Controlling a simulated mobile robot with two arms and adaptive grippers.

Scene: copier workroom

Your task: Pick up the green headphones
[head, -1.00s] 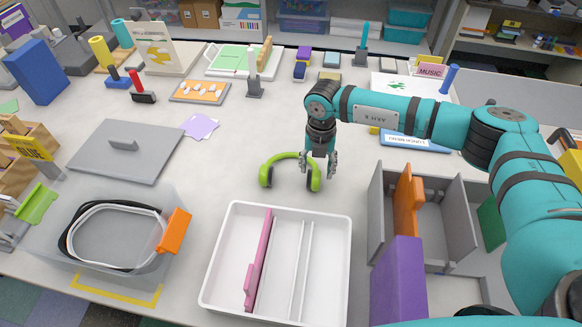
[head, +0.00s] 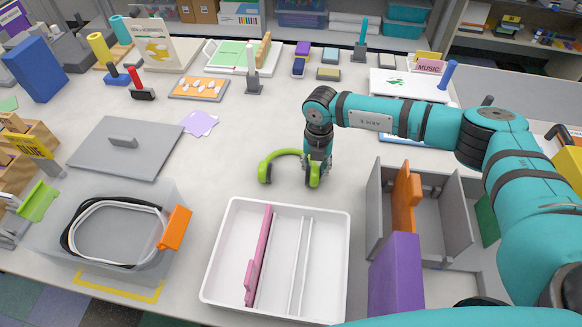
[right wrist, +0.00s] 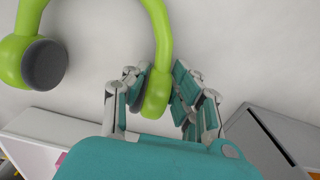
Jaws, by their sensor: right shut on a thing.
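The green headphones (head: 284,154) lie on the light table, behind the white divided tray. They have a bright green band and dark grey ear pads. My right gripper (head: 316,178) points down at their right ear cup. In the right wrist view the headphones (right wrist: 162,40) run up from between the fingers, and the right gripper (right wrist: 160,100) is shut on the right ear cup, one finger on each side. The left ear cup (right wrist: 32,62) is free of the gripper. I cannot tell whether the headphones are clear of the table. My left gripper is not in view.
The white tray (head: 228,265) with a pink divider stands just in front. A grey divided box (head: 375,215) with orange and purple panels is at the right. A clear bin (head: 115,200) and a grey lid (head: 95,160) are at the left. The table behind the headphones is open.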

